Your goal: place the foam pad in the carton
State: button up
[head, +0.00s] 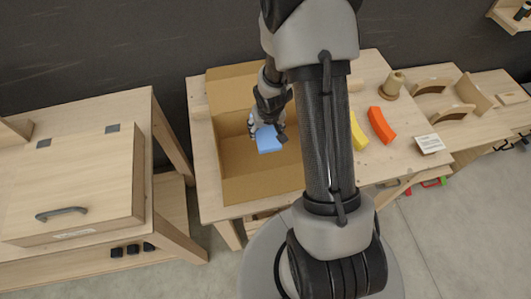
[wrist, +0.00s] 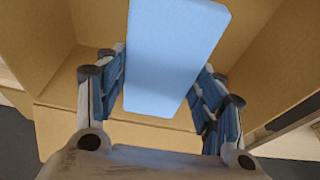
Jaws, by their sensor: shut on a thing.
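The foam pad (head: 268,139) is a light blue block held in my gripper (head: 267,128). The wrist view shows the foam pad (wrist: 172,55) between the two fingers of my gripper (wrist: 160,88), which is shut on it. The carton (head: 234,175) is an open brown cardboard box on the table. In the head view the pad appears over the inside of the carton, and the wrist view shows carton walls (wrist: 265,60) around it. I cannot tell whether the pad touches the carton floor. My arm hides the carton's right part.
A yellow piece (head: 358,133), an orange piece (head: 381,125), a tan spool (head: 393,85) and a small white card (head: 429,143) are on the table right of my arm. Curved wooden forms (head: 445,110) stand farther right. A wooden cabinet with a handle (head: 62,213) stands at the left.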

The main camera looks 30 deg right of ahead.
notch_tip(320, 180, down, 12)
jog(key=b, duration=1)
jog(key=shift+r, duration=0.35)
jog(key=o, duration=0.4)
jog(key=shift+f+b, duration=0.25)
jog(key=shift+b, duration=0.05)
jog(key=o, duration=0.5)
jog(key=shift+c, duration=0.2)
jog(key=shift+r, duration=0.15)
